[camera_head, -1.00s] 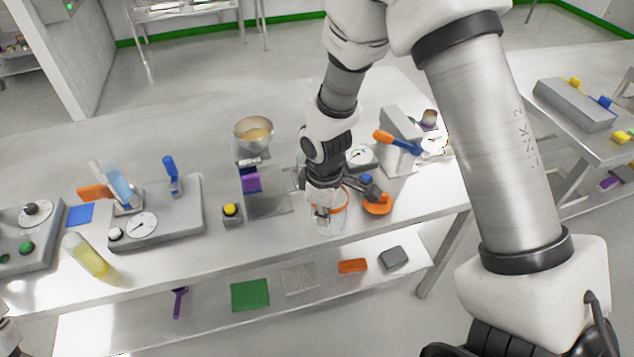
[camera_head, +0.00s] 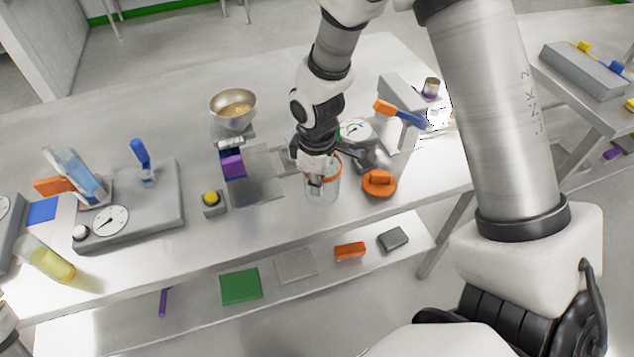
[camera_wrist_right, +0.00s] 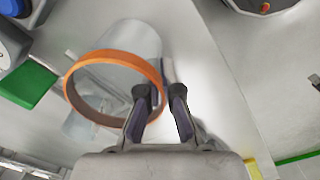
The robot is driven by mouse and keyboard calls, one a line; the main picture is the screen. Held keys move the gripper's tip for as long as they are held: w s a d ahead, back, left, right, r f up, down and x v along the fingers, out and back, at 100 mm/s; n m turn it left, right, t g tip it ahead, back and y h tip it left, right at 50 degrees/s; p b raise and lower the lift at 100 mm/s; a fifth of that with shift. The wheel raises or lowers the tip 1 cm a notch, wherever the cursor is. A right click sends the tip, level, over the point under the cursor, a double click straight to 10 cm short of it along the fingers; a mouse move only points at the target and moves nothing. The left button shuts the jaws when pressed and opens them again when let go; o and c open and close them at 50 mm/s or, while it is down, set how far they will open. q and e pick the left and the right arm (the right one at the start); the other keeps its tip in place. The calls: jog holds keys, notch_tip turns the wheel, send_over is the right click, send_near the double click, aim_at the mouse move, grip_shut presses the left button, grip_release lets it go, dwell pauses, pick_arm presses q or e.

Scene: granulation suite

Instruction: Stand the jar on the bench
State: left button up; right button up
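The jar (camera_head: 322,190) is clear with an orange rim and looks upright at the front of the bench (camera_head: 225,255). I cannot tell whether its base touches the bench. My right gripper (camera_head: 316,182) is at its rim from above. In the right wrist view the jar (camera_wrist_right: 135,45) lies to the left, and the gripper's two fingers (camera_wrist_right: 160,95) straddle its rim wall, close together with the wall between them. My left gripper is out of view; only a bit of arm shows at the lower left.
An orange lid-like disc (camera_head: 378,184) lies just right of the jar. A dial scale (camera_head: 354,131) and a grey stand (camera_head: 402,100) are behind it. A steel bowl (camera_head: 234,110), a yellow button box (camera_head: 212,203) and a yellow-filled tube (camera_head: 48,262) stand to the left.

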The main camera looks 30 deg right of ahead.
jog(key=o, duration=0.4)
jog(key=shift+a, duration=0.1)
jog(key=shift+c, duration=0.2)
notch_tip(320, 180, up, 12)
jog(key=shift+r+p, duration=0.15)
jog(key=shift+p, duration=0.2)
